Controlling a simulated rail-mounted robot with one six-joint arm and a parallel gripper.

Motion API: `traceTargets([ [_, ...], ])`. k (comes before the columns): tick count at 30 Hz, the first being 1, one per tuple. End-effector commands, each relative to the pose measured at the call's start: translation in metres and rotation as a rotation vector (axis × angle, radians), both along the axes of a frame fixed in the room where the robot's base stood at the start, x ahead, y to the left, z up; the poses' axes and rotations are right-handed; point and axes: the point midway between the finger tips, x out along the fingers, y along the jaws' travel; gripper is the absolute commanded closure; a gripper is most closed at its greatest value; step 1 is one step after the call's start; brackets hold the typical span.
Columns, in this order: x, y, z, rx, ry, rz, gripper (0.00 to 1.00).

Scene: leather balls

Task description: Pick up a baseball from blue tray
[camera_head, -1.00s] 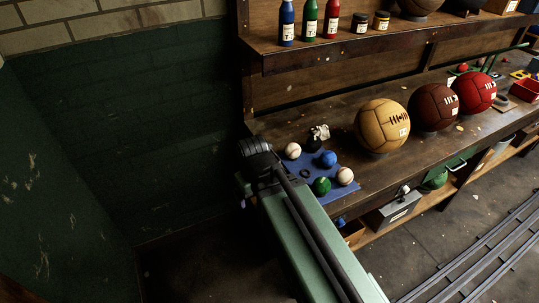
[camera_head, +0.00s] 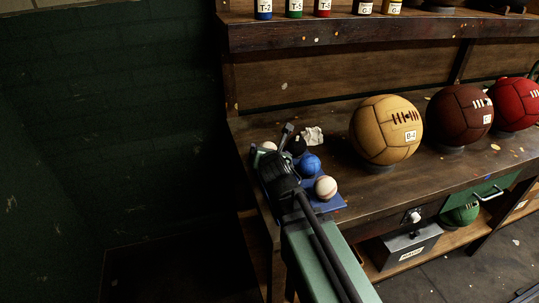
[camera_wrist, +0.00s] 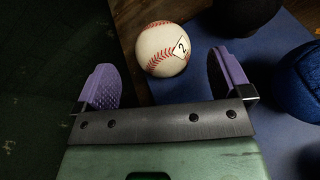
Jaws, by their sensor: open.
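A white baseball (camera_wrist: 163,49) with red stitching and a "2" label lies just beyond and between the tips of my gripper (camera_wrist: 162,62) in the wrist view. The gripper's purple fingers are apart and empty. The blue tray (camera_wrist: 190,85) is a flat blue surface below them. In the head view, a baseball (camera_head: 269,146) shows partly behind my arm at the tray's far left. Another baseball (camera_head: 325,187) sits near the tray's front right (camera_head: 337,203). My arm's wrist covers much of the tray, and the fingers are hard to make out there.
A blue ball (camera_head: 310,164) and a black ball (camera_head: 297,146) sit beside my wrist. The blue ball (camera_wrist: 300,75) is close right of my right finger. The bench's left edge is near.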

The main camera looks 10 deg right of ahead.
Motion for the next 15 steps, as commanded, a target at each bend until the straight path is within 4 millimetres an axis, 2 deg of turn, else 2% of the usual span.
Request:
traceTargets([
  [2,0.004,-0.001,-0.002,0.001,0.000,0.000,0.04],
  [9,0.043,-0.006,-0.021,0.002,0.001,-0.001,0.04],
  [15,0.046,-0.007,-0.020,0.002,0.001,-0.001,0.04],
])
